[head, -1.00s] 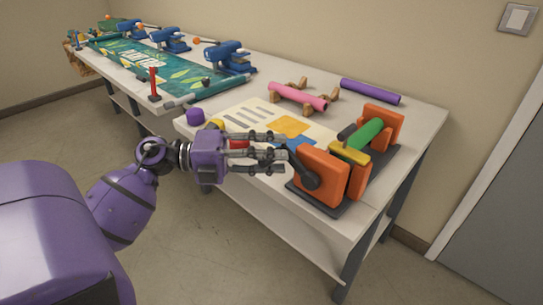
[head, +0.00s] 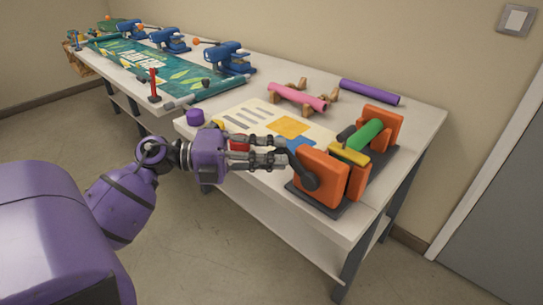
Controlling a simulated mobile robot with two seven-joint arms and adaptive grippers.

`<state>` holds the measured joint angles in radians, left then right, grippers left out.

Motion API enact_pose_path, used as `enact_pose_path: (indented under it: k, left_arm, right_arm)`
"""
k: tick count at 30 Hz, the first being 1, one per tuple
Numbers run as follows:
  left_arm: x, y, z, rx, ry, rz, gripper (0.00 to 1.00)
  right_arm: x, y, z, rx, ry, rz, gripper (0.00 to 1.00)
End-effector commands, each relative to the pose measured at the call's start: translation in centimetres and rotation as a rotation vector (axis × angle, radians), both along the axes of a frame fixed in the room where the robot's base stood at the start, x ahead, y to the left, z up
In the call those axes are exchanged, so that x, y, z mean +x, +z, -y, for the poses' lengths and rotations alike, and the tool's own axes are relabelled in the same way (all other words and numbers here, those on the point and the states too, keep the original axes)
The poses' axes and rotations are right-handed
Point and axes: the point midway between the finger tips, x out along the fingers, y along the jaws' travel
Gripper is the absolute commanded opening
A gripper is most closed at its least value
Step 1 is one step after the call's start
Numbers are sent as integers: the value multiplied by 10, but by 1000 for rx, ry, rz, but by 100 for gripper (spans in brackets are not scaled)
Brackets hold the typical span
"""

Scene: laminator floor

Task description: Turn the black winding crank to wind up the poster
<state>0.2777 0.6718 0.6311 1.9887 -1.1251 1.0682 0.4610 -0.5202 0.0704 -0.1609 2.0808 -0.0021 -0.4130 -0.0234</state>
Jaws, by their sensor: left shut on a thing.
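The black winding crank (head: 309,177) is on the near orange side block (head: 324,181) of a roller machine on a dark base. Its arm slants up and left from the hub. My left gripper (head: 286,152) reaches in from the left and is shut on the crank's handle end, which the fingers mostly hide. The poster (head: 262,118), pale with grey lines and yellow, blue and red shapes, lies flat on the table left of the machine. My gripper covers part of it. A green roller (head: 365,136) sits between the orange blocks. My right gripper is out of view.
A pink roll (head: 297,97) rests on wooden cradles behind the poster, and a purple roll (head: 370,92) lies by the wall. A purple cap (head: 195,117) stands at the table's left. A second table holds blue machines and a green banner (head: 150,66).

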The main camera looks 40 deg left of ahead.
Motion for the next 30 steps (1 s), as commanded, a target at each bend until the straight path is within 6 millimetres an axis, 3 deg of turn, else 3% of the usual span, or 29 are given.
enact_pose_path:
  k: [17,30]
  left_arm:
    - [-3,6,6,94,-9,-1,0]
    - [-5,36,23,431,-12,34,0]
  right_arm:
    - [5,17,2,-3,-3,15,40]
    - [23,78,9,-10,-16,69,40]
